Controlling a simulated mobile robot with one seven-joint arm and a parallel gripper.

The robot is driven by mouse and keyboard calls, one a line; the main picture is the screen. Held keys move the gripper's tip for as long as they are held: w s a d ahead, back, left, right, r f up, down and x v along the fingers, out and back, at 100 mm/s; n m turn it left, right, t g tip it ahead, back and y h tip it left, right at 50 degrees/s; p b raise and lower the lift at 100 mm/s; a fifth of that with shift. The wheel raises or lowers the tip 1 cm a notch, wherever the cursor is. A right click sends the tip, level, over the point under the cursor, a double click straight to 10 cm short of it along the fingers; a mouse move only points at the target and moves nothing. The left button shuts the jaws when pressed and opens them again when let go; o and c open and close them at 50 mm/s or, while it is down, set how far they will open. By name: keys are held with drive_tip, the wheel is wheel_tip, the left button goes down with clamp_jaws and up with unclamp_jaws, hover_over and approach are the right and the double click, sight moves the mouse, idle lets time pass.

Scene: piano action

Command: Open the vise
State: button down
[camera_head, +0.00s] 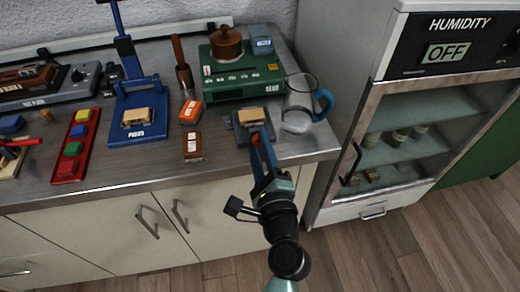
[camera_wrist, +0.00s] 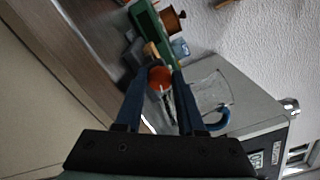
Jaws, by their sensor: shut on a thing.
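The grey vise (camera_head: 232,127) sits near the front edge of the counter, with a light wooden block (camera_head: 251,115) between its jaws. Its orange-red handle (camera_head: 255,141) points toward the front edge, and its round end (camera_wrist: 160,77) shows in the wrist view. My gripper (camera_head: 264,160) reaches in from the front, shut on this handle with a blue finger on each side. The handle's end and my fingers hide much of the vise in the wrist view. The wooden block is partly visible there beyond the handle (camera_wrist: 151,50).
A glass jug (camera_head: 298,105) with a blue handle stands close to the right of the vise. A green scale-like device (camera_head: 240,80) with a brown pot is behind. A small brown box (camera_head: 192,147), an orange box (camera_head: 191,111) and a blue press (camera_head: 139,130) are left.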

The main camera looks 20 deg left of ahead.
drive_tip(key=shift+n, duration=0.3)
idle(0.4)
drive_tip(key=c, duration=0.5)
unclamp_jaws()
drive_tip(key=shift+f, duration=0.1)
drive_tip(key=shift+s, duration=0.1)
